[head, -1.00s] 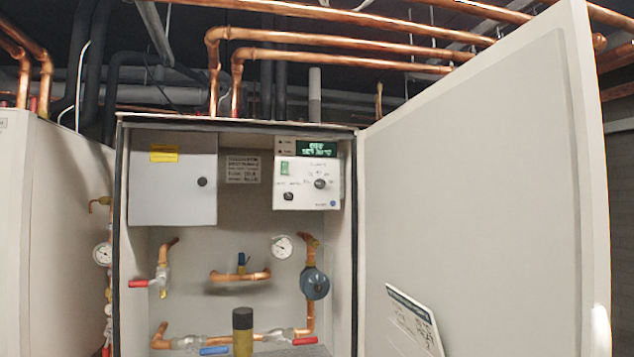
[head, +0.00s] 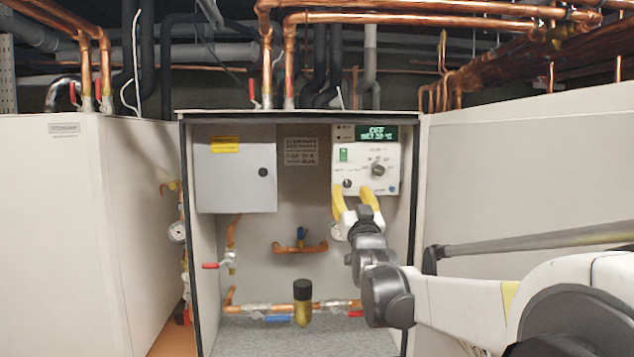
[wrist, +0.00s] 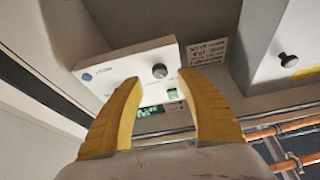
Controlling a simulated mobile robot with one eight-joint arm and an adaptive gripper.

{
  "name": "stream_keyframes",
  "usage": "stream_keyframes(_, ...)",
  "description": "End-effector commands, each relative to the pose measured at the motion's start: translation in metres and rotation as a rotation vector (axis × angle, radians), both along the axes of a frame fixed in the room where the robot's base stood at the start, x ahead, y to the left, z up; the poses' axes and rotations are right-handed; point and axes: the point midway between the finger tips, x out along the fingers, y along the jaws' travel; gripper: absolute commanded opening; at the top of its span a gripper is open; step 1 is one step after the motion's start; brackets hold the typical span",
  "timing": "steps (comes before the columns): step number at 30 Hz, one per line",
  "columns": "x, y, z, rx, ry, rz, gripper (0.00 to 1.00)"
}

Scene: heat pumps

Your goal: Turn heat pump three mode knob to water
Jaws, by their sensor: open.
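The white control panel (head: 372,155) is at the upper right inside the open heat pump cabinet. Its display (head: 376,132) reads OFF above a smaller set-value line. A knob (head: 347,183) sits at its lower left and a larger knob (head: 378,169) at its right. Knob lettering is too small to read surely. My gripper (head: 352,190) is open, its yellow fingers reaching up at the panel's lower part. In the wrist view, the panel (wrist: 125,66) appears upside down, and the lower-left knob (wrist: 159,71) shows between the spread fingertips (wrist: 159,79). The larger knob is hidden there.
A grey box door (head: 235,178) with a black knob is left of the panel. Copper pipes and valves (head: 303,290) fill the cabinet below. White cabinets (head: 60,220) stand to the left, and a white surface (head: 530,150) stands at the right.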

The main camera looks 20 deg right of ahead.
Motion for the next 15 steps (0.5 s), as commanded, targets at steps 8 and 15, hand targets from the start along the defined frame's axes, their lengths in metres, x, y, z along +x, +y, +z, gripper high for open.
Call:
stream_keyframes(8,0.029,-0.009,0.013,0.0,0.001,0.0,0.45)
stream_keyframes(15,0.032,-0.01,0.013,0.0,0.001,0.0,0.45)
